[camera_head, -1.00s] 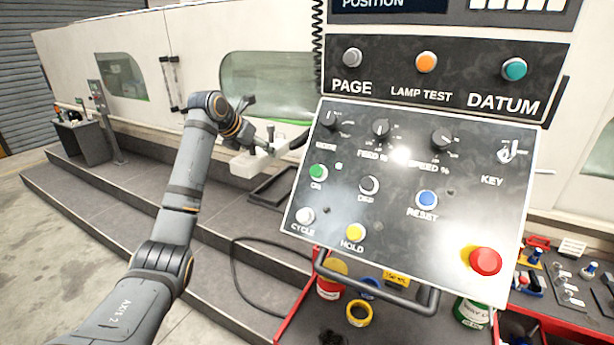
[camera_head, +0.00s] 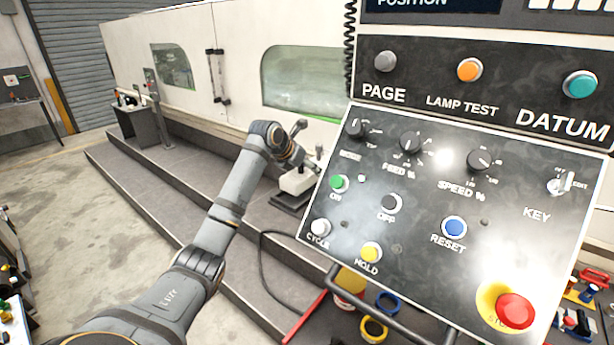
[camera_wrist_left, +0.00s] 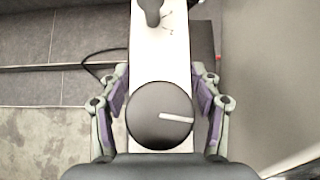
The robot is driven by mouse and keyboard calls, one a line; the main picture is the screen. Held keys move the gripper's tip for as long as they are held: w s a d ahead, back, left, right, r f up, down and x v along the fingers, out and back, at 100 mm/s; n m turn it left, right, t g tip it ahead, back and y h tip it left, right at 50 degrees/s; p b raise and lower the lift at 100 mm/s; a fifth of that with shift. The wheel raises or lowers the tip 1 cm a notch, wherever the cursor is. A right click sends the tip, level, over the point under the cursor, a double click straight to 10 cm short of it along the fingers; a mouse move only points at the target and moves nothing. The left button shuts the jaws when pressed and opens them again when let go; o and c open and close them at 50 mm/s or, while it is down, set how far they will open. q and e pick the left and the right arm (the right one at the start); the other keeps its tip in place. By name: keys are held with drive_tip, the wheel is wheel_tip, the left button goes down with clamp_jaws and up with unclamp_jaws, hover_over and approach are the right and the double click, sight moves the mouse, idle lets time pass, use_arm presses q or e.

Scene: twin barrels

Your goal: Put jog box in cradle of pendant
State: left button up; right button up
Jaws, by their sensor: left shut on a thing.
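The jog box (camera_head: 299,182) is a pale box with a black lever, close to the left edge of the pendant in the head view. In the left wrist view the jog box (camera_wrist_left: 160,63) has a black round knob with a white mark. My left gripper (camera_wrist_left: 161,88) is shut on its two long sides. The pendant (camera_head: 440,215) is a large dark panel with knobs and coloured buttons. A dark flat tray-like piece (camera_head: 285,201) shows just below the box; I cannot tell whether it is the cradle. My right gripper is not in view.
Grey steps (camera_head: 190,180) and a white machine (camera_head: 235,85) with windows stand behind. A black cable (camera_head: 264,262) hangs below the box. A red-edged trolley (camera_head: 305,318) with tape rolls and cans is under the pendant. Open floor is at left.

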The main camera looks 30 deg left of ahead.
use_arm(q)
drive_tip(key=shift+s+f+p, duration=0.15)
drive_tip(key=shift+f+p, duration=0.15)
drive_tip(key=shift+f, duration=0.25)
drive_tip(key=shift+s+f+p, duration=0.15)
drive_tip(key=shift+f+p, duration=0.1)
drive_tip(key=shift+f, duration=0.25)
drive_tip(key=shift+a+f, duration=0.15)
drive_tip(key=shift+f, duration=0.35)
drive_tip(key=o, duration=1.4)
drive_tip(key=shift+f, duration=0.15)
drive_tip(key=o, duration=0.4)
drive_tip(key=shift+s, duration=0.1)
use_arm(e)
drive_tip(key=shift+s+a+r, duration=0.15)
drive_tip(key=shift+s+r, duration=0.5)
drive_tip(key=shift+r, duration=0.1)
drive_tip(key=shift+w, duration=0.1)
